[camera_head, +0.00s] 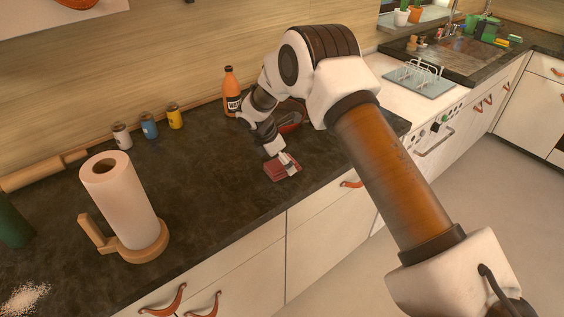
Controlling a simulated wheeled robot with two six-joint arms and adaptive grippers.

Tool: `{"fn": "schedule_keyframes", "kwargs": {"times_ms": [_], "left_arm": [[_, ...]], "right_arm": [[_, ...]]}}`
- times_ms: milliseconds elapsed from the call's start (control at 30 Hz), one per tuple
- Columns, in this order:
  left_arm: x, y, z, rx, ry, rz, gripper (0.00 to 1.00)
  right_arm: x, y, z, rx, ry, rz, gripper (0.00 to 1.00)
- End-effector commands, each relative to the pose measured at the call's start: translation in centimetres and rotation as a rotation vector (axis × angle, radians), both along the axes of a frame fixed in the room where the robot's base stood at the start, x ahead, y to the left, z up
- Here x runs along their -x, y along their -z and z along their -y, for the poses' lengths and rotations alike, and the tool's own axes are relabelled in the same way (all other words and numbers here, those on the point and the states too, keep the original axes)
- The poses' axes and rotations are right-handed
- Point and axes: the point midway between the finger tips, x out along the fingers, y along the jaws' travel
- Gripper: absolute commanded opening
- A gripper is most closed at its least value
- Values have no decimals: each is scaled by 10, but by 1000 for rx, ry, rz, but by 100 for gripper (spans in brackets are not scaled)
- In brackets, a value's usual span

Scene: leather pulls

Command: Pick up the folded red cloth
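The folded red cloth (281,172) lies on the dark countertop near its front edge, in the middle of the head view. My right arm comes in from the lower right and reaches over the counter. My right gripper (279,152) points down at the cloth's far side, touching it or very close to it. The fingertips are small and partly hidden, so I cannot tell whether they are open or closed on the cloth. My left gripper is not in view.
A paper towel roll (122,205) on a wooden holder stands at left. An orange bottle (231,93) and small jars, one yellow (175,117), stand along the wall. A dark reddish object (292,117) is partly hidden behind my arm. Counter left of the cloth is clear.

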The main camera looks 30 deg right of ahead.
Motion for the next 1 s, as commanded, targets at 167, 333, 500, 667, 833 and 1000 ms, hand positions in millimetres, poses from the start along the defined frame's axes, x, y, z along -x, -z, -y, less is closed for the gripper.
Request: {"fn": "schedule_keyframes", "kwargs": {"times_ms": [167,333,500,667,833,1000], "left_arm": [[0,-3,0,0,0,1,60],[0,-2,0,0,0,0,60],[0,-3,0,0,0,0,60],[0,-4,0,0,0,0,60],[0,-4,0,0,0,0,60],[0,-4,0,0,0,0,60]], "right_arm": [[0,12,5,0,1,1,97],[0,11,5,0,1,1,97],[1,13,5,0,0,1,97],[1,15,4,0,0,0,97],[0,17,4,0,0,1,97],[0,17,4,0,0,1,97]]}}
